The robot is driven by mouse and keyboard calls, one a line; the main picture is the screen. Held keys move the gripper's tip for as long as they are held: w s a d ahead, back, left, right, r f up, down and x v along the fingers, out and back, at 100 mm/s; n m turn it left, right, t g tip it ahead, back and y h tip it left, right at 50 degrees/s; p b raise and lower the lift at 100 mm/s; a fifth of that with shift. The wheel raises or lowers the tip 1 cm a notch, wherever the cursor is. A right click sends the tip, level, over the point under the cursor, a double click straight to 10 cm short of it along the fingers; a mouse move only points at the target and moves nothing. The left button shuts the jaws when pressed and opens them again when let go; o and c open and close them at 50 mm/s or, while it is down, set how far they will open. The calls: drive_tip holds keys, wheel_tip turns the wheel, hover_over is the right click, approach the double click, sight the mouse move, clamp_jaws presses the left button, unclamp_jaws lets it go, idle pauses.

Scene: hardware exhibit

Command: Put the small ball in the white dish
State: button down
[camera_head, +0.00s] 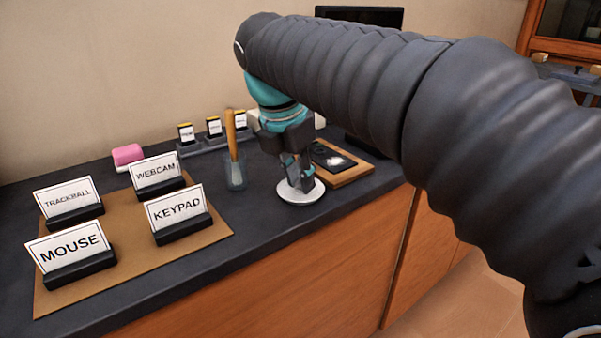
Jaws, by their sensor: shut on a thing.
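The white dish (287,197) is a small round plate on the dark counter, near its front edge. My gripper (302,184) points down directly over the dish, with its fingertips low, at or just above its surface. I cannot tell whether they touch it. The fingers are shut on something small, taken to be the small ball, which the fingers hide. No loose ball shows in the dish or on the counter.
A glass with a wooden-handled tool (235,172) stands just left of the dish. A wooden board (350,175) with a dark item lies to the right. A brown mat (130,245) with several label cards fills the left. A pink block (127,154) and small labelled stands (213,129) are behind.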

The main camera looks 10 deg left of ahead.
drive_tip(key=c, duration=0.6)
unclamp_jaws()
drive_tip(key=shift+o, duration=0.2)
drive_tip(key=shift+r+p, duration=1.3)
drive_tip(key=shift+p, duration=0.05)
drive_tip(key=shift+r, duration=2.25)
drive_tip(key=shift+d, duration=0.1)
